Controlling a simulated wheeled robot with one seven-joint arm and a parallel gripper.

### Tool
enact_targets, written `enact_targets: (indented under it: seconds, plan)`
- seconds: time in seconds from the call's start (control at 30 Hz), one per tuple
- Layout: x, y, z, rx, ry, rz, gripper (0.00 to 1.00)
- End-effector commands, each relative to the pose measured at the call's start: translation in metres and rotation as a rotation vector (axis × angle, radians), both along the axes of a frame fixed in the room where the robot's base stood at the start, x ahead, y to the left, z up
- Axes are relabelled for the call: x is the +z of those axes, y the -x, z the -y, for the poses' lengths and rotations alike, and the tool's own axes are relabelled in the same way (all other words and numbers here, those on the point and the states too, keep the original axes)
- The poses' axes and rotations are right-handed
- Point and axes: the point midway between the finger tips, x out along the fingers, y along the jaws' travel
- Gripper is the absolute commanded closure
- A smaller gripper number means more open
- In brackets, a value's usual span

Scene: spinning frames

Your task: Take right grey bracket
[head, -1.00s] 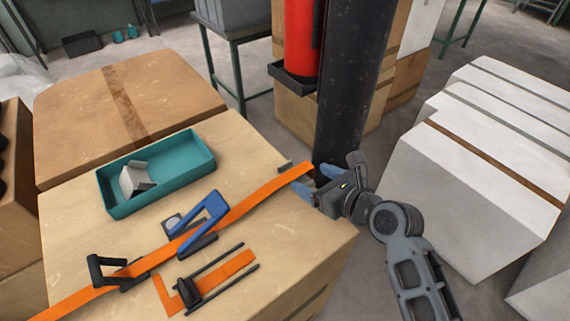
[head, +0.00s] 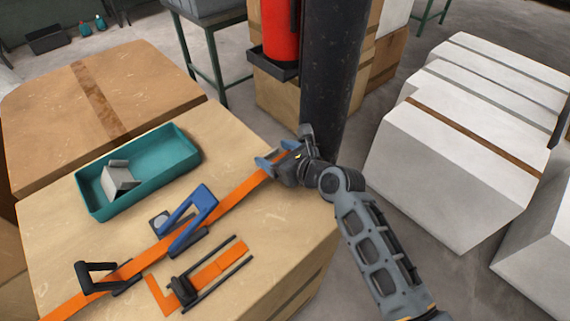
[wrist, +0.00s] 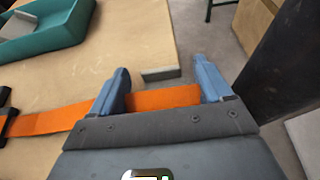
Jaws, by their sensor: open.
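A small grey bracket (wrist: 161,73) lies at the edge of the box top in the wrist view, just beyond the end of the orange strap (wrist: 165,98). My gripper (wrist: 160,72) is open, with one blue finger on either side of the strap end and bracket; nothing is clamped. In the head view my gripper (head: 276,154) is at the far right edge of the box, over the strap's end. The bracket there is hidden or too small to make out. Another light grey bracket (head: 120,181) sits in the teal tray (head: 168,163) on the left.
The cardboard box top (head: 235,140) also carries a blue clamp-like part (head: 188,215), a black handle (head: 97,272) and an orange-and-black frame (head: 200,280). A dark column (head: 333,70) stands close behind my gripper. White blocks (head: 450,160) stand at the right.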

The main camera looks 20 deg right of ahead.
Motion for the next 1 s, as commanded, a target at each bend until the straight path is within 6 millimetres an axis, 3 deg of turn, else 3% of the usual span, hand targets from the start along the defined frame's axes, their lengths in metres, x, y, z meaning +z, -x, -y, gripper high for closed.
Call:
enact_targets:
  seconds: [0.1,0.73,1.0]
  plan:
    - [0.0002,0.0002,0.0002,0.0,0.0,0.0,0.22]
    - [0.0004,0.0004,0.0004,-0.001,0.0,0.0,0.83]
    - [0.0018,0.0002,0.0005,-0.001,0.0,0.001,0.83]
